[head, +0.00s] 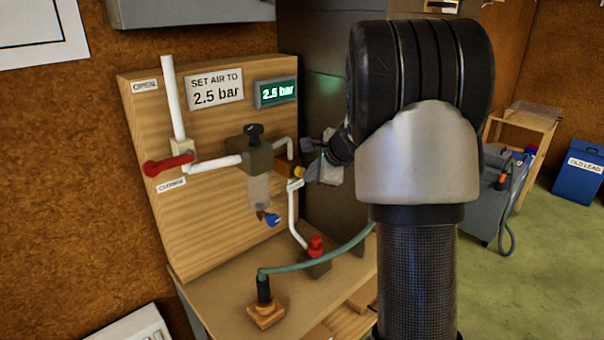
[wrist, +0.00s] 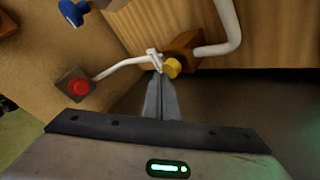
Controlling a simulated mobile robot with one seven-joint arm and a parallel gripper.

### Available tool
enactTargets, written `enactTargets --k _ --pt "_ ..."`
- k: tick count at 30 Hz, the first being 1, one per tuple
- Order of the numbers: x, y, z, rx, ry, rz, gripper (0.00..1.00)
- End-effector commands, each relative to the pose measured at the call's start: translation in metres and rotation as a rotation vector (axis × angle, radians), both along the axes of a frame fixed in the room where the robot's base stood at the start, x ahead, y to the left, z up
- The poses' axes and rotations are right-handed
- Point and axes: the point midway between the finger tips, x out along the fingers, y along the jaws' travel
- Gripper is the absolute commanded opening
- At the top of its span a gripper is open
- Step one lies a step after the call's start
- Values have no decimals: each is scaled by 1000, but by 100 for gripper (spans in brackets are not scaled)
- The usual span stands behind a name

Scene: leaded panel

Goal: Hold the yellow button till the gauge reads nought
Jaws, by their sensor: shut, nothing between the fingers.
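The yellow button (wrist: 172,67) is a small round knob on a brown wooden block (wrist: 183,48) in the wrist view. In the head view the yellow button (head: 299,172) shows small beside the white pipework. The gauge (head: 277,93) is a green-lit display that reads 2.5 bar. My gripper (wrist: 159,76) is shut and empty, its fingertips close beside the yellow button. I cannot tell whether they touch it. In the head view my gripper (head: 308,167) comes in from the right, partly hidden by my arm.
A black-knobbed regulator (head: 256,150) with a blue tap (head: 270,219) hangs mid-board. A red button (head: 316,245) and a green hose (head: 320,263) lie low on the bench. A sign (head: 215,89) reads "SET AIR TO 2.5 bar".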

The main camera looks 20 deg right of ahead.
Motion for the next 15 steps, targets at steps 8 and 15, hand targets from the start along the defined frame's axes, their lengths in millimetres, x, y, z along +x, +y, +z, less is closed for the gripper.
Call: enactTargets --k 8,15 --pt "3 1 0 0 0 0 0" --pt "6 3 0 0 1 0 0"
